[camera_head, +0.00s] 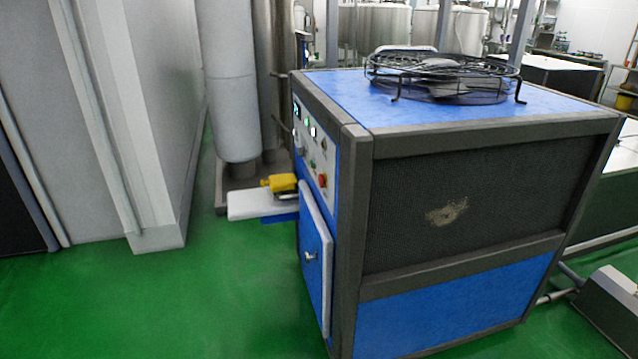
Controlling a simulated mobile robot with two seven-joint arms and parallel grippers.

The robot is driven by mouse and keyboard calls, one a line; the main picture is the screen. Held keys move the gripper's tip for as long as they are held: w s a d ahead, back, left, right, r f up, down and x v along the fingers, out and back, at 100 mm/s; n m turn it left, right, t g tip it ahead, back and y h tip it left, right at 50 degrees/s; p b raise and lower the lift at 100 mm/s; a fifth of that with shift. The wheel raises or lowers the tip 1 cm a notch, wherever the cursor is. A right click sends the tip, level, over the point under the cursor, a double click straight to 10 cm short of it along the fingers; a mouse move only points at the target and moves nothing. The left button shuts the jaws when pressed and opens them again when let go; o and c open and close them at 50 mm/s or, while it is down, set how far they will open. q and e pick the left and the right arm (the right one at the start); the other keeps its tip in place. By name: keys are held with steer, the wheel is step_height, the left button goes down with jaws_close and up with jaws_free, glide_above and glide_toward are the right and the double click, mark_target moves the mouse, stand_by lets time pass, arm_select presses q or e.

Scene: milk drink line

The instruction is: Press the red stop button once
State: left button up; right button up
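A red button (323,181) sits low on the narrow control panel (313,148) on the left face of a blue and grey machine (455,200). Above it on the panel are several small lights and knobs. The panel is seen at a steep angle. I cannot read any label there. Neither of my grippers shows in the head view.
A fan in a wire guard (443,75) tops the machine. A blue door (315,258) is below the panel. A yellow object (280,183) rests by a white block (258,204) beyond it. Green floor (220,290) is clear between the machine and the grey cabinet (125,110).

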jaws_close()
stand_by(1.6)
